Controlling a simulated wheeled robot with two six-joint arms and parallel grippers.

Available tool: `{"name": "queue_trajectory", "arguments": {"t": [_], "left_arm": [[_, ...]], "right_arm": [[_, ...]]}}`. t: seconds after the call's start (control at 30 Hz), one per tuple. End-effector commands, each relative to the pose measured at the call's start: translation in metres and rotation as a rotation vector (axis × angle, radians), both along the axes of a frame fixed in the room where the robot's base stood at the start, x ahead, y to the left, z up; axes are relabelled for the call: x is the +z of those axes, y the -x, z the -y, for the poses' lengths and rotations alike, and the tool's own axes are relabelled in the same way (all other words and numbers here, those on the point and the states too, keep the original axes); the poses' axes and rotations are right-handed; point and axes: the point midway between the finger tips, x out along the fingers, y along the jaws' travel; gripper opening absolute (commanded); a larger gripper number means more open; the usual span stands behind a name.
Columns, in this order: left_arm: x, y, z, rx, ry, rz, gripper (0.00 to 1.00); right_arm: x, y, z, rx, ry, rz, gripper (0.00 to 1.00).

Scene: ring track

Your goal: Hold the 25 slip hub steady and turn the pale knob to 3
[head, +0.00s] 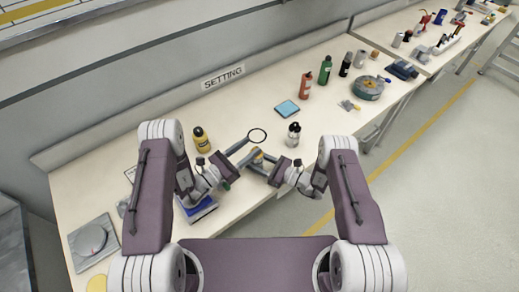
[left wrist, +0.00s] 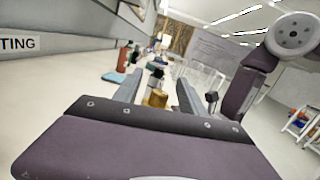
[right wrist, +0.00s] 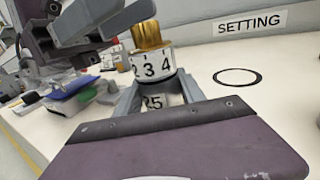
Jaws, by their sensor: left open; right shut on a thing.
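The hub with the 25 label (right wrist: 154,102) stands between the fingers of my right gripper (right wrist: 156,104), which is shut on it. Above the label is a white ring (right wrist: 153,65) marked 2, 3 and 4, the 3 about in the middle. A ribbed gold knob (right wrist: 147,34) tops it; I see no paler knob. In the left wrist view the gold knob (left wrist: 156,98) shows between the open fingers of my left gripper (left wrist: 160,95), apart from them. In the head view the left gripper (head: 246,154) is beside the hub at the left.
A black ring outline (head: 257,135) is on the bench (head: 240,118) behind, below the SETTING sign (head: 222,76). A blue pad (head: 287,109) lies farther back.

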Motion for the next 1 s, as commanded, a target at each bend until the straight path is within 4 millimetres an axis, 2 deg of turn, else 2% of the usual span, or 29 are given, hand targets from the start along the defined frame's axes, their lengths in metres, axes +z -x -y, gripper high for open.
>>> {"name": "queue_trajectory", "arguments": {"t": [0.13, 0.3, 0.5, 0.67, 0.9, 1.0], "left_arm": [[-0.002, 0.002, -0.026, -0.190, -0.041, 0.027, 0.49], [-0.016, 0.013, -0.051, -0.322, -0.131, 0.025, 0.49], [-0.020, 0.016, -0.056, -0.356, -0.157, 0.021, 0.49], [-0.020, 0.010, -0.034, -0.360, -0.157, 0.022, 0.49], [-0.020, -0.008, 0.022, -0.360, -0.156, 0.024, 0.49], [-0.020, -0.014, 0.039, -0.358, -0.156, 0.024, 0.49]], "right_arm": [[0.000, 0.000, 0.000, 0.000, 0.000, 0.000, 0.00], [0.000, 0.000, 0.000, 0.000, 0.001, 0.000, 0.00], [0.000, 0.000, 0.000, 0.000, 0.001, 0.000, 0.00], [0.000, 0.000, 0.000, 0.000, 0.000, 0.000, 0.00], [0.000, 0.000, 0.000, 0.000, 0.000, 0.000, 0.00], [0.000, 0.000, 0.000, 0.000, 0.001, 0.000, 0.00]]}}
